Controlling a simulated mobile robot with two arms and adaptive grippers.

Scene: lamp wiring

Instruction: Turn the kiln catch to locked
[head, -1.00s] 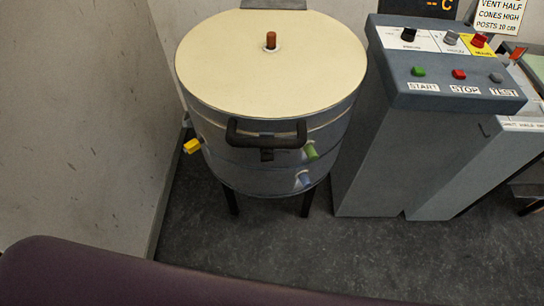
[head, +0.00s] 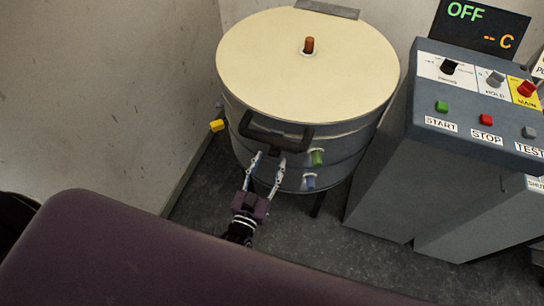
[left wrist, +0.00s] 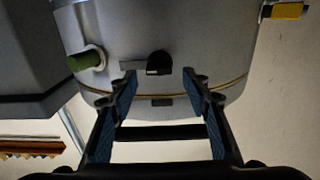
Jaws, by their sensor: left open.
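The round grey kiln (head: 255,120) with its cream lid (head: 290,75) stands against the wall, lid closed. A black lid handle (head: 275,138) sticks out at its front. In the left wrist view, which shows the kiln upside down, a dark rounded knob on a small grey plate, seemingly the catch (left wrist: 159,60), sits on the kiln's side. In the head view I cannot make out the catch. My left gripper (head: 269,160) is open and empty, just below the handle. In the left wrist view its fingertips (left wrist: 160,76) flank the catch, apparently not touching it. My right gripper is out of view.
A green plug (head: 317,158) and a blue one (head: 310,181) stick out right of the gripper, a yellow one (head: 217,125) at the kiln's left. A control console (head: 470,115) stands at right; its display (head: 480,25) reads OFF.

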